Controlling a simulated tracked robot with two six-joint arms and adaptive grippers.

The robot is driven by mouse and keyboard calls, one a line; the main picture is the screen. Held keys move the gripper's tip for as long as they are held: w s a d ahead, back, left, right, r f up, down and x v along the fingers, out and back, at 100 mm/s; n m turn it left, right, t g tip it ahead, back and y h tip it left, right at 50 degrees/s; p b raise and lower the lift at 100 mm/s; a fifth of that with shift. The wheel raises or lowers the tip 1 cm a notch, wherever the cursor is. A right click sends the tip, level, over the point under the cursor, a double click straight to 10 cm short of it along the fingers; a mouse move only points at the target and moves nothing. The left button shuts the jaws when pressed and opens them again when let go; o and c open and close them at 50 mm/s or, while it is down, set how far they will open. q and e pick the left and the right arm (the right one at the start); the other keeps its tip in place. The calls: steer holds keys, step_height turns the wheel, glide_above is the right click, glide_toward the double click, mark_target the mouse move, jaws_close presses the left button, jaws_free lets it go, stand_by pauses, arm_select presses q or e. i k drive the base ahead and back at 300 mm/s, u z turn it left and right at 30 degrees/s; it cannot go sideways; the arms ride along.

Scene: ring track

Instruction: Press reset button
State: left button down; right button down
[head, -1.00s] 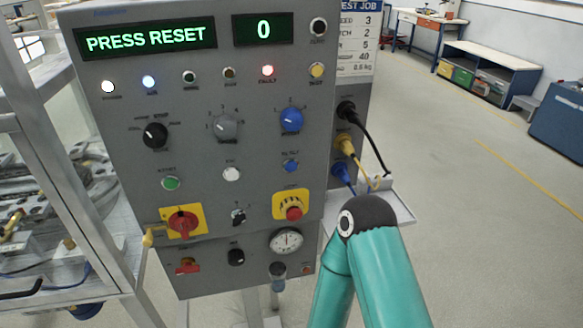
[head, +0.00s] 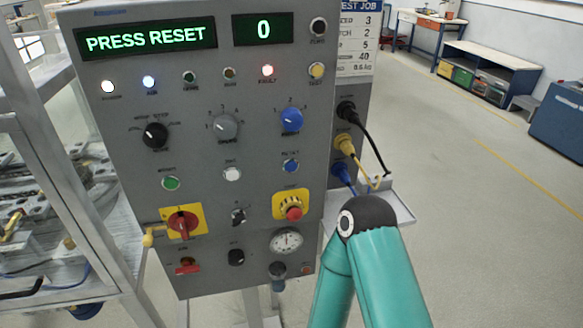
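A grey control panel (head: 110,230) stands upright in front of me in the head view. Its green display (head: 146,38) reads PRESS RESET, and a smaller display (head: 264,30) reads 0. The blue reset button (head: 291,166) sits at the panel's right, below a blue knob (head: 291,119) and above a red button on a yellow plate (head: 292,206). Nothing covers the reset button. A red lamp (head: 267,71) is lit in the lamp row. My teal arm shows at the bottom right, in front of the panel's lower right side. Neither gripper is in view.
A green button (head: 171,183) and a white button (head: 232,174) sit left of the reset button. Black, yellow and blue cables (head: 372,140) plug into the panel's right side above a small shelf (head: 398,208). A metal rack (head: 60,190) stands close on the left. Floor at right is open.

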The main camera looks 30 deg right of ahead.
mark_target(290, 166)
steer(key=z, duration=1.4)
steer(key=i, duration=0.1)
steer(key=u, duration=2.8)
steer(key=k, duration=1.8)
steer(key=z, duration=0.85)
steer(key=i, duration=1)
steer(key=u, duration=0.05)
